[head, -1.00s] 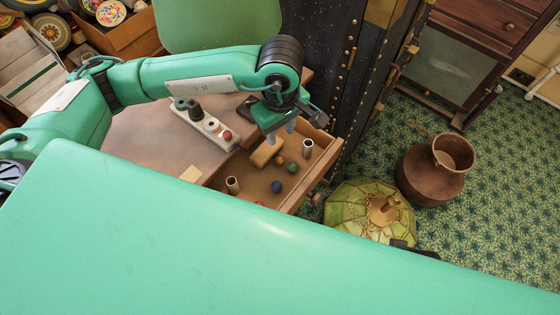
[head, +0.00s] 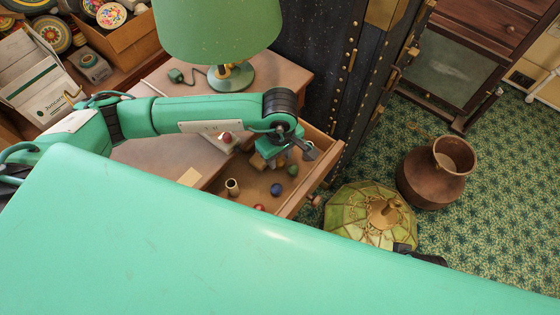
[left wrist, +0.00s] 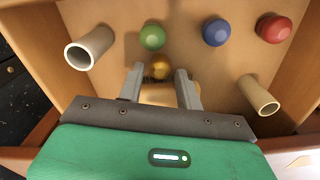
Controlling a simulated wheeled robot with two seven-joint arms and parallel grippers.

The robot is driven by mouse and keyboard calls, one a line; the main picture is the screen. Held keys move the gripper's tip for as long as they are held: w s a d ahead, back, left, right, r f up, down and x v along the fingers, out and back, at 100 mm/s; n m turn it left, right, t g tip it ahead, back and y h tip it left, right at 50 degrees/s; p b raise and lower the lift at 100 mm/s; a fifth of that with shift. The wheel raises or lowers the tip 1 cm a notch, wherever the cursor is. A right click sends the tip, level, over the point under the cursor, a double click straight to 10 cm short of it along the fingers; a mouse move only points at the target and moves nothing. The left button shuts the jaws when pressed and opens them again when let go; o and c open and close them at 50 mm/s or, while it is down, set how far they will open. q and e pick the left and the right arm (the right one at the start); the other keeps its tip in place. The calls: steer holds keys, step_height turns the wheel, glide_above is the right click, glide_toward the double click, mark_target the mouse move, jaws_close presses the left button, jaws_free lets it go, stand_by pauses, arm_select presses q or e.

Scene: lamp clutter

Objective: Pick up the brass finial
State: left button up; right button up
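The brass finial (left wrist: 160,67) is a small gold ball on the drawer floor in the left wrist view. My left gripper (left wrist: 160,82) is open, its two fingers pointing into the drawer, with the finial between and just beyond their tips. A tan block (left wrist: 157,95) lies between the fingers, partly hidden by the gripper. In the head view my left gripper (head: 270,162) reaches down into the open drawer, and I cannot make out the finial clearly there.
The drawer also holds green (left wrist: 152,37), blue (left wrist: 216,32) and red (left wrist: 273,28) balls and two tubes (left wrist: 90,47) (left wrist: 259,95). A green lamp (head: 230,77) stands on the desk. A stained-glass shade (head: 370,215) and a copper pot (head: 435,175) stand on the carpet.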

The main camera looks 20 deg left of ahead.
arm_select(q)
steer(key=shift+f, duration=0.85)
steer(key=c, duration=0.7)
steer(key=shift+r, duration=0.15)
